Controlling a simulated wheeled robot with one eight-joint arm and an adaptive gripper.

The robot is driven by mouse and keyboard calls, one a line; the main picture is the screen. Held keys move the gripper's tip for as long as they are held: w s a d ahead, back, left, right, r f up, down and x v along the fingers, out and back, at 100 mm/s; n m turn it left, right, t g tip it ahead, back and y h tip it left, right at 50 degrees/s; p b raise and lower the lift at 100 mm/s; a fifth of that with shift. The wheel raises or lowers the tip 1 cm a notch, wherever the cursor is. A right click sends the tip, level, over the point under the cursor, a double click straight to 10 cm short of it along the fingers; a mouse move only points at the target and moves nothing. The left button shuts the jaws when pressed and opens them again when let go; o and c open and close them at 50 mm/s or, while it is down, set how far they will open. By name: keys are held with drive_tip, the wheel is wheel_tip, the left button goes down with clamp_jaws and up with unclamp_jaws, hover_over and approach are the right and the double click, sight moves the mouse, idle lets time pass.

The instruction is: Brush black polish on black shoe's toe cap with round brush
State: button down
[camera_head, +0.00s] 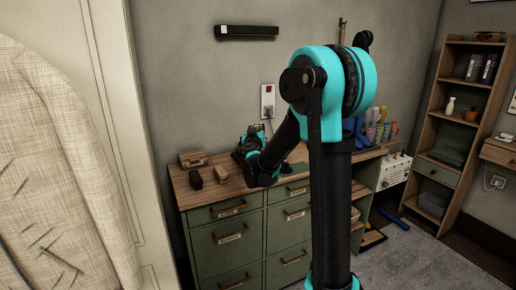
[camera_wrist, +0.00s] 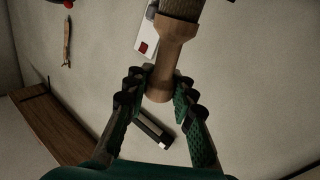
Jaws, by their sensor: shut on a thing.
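My gripper (camera_wrist: 158,95) is shut on the wooden handle (camera_wrist: 160,82) of the round brush. The brush's bristled head (camera_wrist: 181,8) is at the top of the wrist view, partly cut off by the edge. In the head view my gripper (camera_head: 254,136) is above the back of the bench, in front of the wall, and the brush in it is too small to make out clearly. The black shoe and the black polish cannot be made out in either view; my arm covers part of the bench top.
The wooden-topped bench (camera_head: 234,188) has green drawers. Several small brown blocks or brushes (camera_head: 195,179) lie at its left end. A wall socket (camera_head: 267,100) is behind my gripper. A shelf unit (camera_head: 460,115) is at far right.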

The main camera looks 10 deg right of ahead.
wheel_tip(320, 180, down, 7)
drive_tip(key=w, duration=0.1)
drive_tip(key=shift+w+a, duration=0.3)
drive_tip(key=shift+w, duration=0.1)
idle(0.3)
drive_tip(key=shift+w+f, duration=0.2)
drive_tip(key=shift+f, duration=0.65)
idle(0.7)
drive_tip(key=shift+w+d, duration=0.35)
drive_tip(key=shift+d, duration=0.6)
drive_tip(key=shift+w+d, duration=0.3)
drive_tip(key=shift+d, duration=0.6)
drive_tip(key=shift+s+a, duration=0.2)
drive_tip(key=shift+a, duration=0.45)
drive_tip(key=shift+s+a, duration=0.25)
drive_tip(key=shift+a, duration=0.35)
drive_tip(key=shift+s+a, duration=0.2)
drive_tip(key=shift+a, duration=0.45)
drive_tip(key=shift+s+d+r, duration=0.1)
drive_tip(key=shift+s+r, duration=0.15)
drive_tip(key=shift+r, duration=0.7)
drive_tip(key=shift+s+d+r, duration=0.1)
drive_tip(key=shift+s+r, duration=0.1)
drive_tip(key=shift+r, duration=0.8)
drive_tip(key=shift+s+d+r, duration=0.1)
drive_tip(key=shift+s+r, duration=0.15)
drive_tip(key=shift+r, duration=0.7)
